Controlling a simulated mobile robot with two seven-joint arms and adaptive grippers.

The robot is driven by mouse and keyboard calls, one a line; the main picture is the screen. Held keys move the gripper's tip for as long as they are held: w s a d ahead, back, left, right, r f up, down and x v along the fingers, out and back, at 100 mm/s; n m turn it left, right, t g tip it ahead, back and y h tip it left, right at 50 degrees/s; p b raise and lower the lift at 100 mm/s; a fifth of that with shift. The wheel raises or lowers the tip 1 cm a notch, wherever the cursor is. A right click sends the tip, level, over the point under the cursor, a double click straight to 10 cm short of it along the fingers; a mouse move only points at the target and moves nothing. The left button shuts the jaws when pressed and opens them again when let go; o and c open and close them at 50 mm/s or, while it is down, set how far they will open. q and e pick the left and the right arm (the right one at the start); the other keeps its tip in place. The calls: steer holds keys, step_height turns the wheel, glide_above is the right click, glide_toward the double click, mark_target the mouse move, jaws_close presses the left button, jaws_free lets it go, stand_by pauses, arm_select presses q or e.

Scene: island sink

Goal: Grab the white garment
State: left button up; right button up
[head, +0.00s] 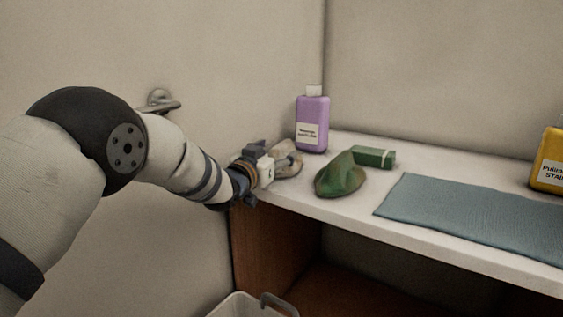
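A small crumpled off-white cloth (289,157), which looks like the white garment, lies at the left end of the white shelf top. My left gripper (268,168) is at the cloth's left side, by the shelf's left end, and partly covers it in this view. It is at or very close to the cloth, but I cannot tell whether the fingers touch or enclose it. My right gripper is not in view.
A purple bottle (312,122) stands behind the cloth. A crumpled green cloth (341,176) and a green box (374,157) lie to the right. A blue-grey mat (475,214) and a yellow bottle (551,163) are farther right. A light bin (242,305) is below.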

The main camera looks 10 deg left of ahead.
arm_select(q)
steer(key=c, duration=1)
